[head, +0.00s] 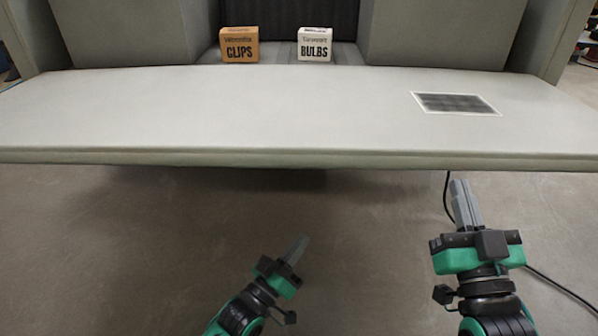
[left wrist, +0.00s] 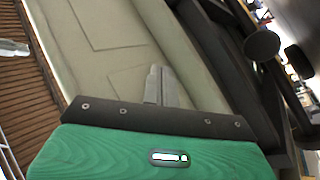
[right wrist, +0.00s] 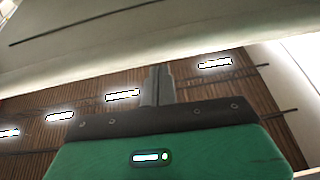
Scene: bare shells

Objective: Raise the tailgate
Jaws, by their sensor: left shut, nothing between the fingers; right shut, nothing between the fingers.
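The tailgate (head: 250,115) is a pale grey panel lying flat and folded down across the head view, with its near edge towards me. A dark rectangular patch (head: 455,103) is on its upper face at the right. My left gripper (head: 301,243) is shut and empty, below and in front of the near edge, apart from it in the picture. My right gripper (head: 461,186) is shut and empty, with its fingertips just short of the near edge at the right. In the right wrist view the fingers (right wrist: 158,75) point towards a pale panel edge. Contact cannot be told.
An orange CLIPS box (head: 239,45) and a white BULBS box (head: 314,45) stand on the bed floor behind the tailgate, between two grey wheel housings. A black cable (head: 560,285) runs near my right gripper. The concrete floor (head: 100,250) is clear at the left.

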